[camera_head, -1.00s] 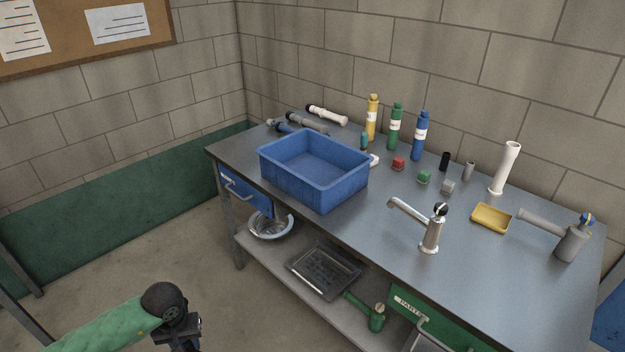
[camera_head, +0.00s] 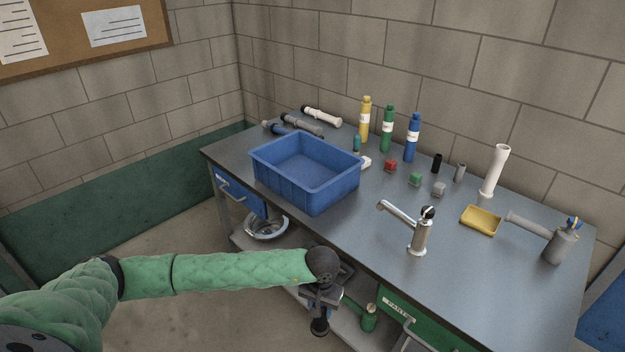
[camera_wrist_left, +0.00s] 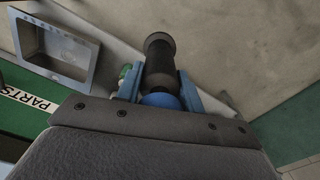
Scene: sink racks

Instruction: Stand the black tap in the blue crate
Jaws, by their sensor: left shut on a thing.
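My left gripper (camera_head: 321,303) is in front of the bench, below the level of its top. Its blue fingers are shut on the black tap (camera_wrist_left: 160,57), which also shows as a dark shape under the gripper in the head view (camera_head: 320,326). In the left wrist view the tap's dark, round-ended body points away from the gripper, with a blue part between the fingers. The rest of the tap is hidden. The blue crate (camera_head: 316,195) stands on the bench, above and behind the gripper, and looks empty. My right gripper is not in view.
A chrome tap (camera_head: 421,238) and a grey tap (camera_head: 561,245) stand on the bench (camera_head: 480,290). A yellow dish (camera_head: 481,221), bottles and small blocks stand behind. A green tap (camera_head: 369,318) and steel bowl (camera_head: 266,229) are on the lower shelf.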

